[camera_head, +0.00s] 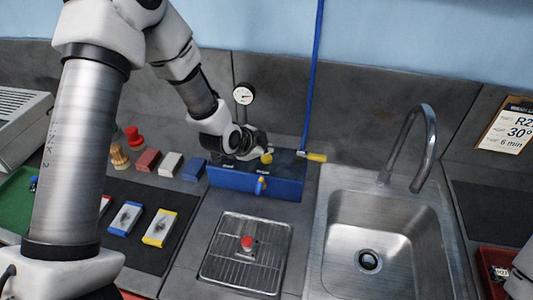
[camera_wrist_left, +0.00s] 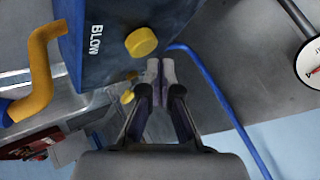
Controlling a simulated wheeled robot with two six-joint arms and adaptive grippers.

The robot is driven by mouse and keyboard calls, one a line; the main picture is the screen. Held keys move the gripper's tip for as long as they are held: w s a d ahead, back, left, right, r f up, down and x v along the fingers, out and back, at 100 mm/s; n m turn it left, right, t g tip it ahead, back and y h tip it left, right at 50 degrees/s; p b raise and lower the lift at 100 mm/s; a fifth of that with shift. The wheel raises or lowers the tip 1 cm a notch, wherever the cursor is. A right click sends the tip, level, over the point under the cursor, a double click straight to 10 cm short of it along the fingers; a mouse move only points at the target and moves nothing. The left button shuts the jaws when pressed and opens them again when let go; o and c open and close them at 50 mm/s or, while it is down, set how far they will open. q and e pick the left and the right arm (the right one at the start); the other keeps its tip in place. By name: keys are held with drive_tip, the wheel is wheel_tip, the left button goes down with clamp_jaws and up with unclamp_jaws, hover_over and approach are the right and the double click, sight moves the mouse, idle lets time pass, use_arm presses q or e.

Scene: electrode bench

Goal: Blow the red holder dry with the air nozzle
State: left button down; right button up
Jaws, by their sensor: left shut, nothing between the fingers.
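A small red-topped piece, seemingly the red holder (camera_head: 247,243), stands on a metal drain grate (camera_head: 222,262) in front of the blue box. In the left wrist view the box carries the word BLOW beside a yellow knob (camera_wrist_left: 141,42). My left gripper (camera_wrist_left: 160,68) is shut and empty, its fingertips close beside that knob. I cannot tell whether they touch it. My right gripper is out of view.
A sink (camera_head: 345,235) with a tall faucet (camera_head: 408,140) lies right of the grate. A blue hose (camera_head: 314,80) rises behind the box, near a pressure gauge (camera_head: 243,94).

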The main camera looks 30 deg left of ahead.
sight(265, 158)
use_arm(q)
drive_tip(key=shift+r, duration=0.1)
wheel_tip(265, 158, up, 5)
drive_tip(key=p, duration=0.4)
idle(0.5)
idle(0.5)
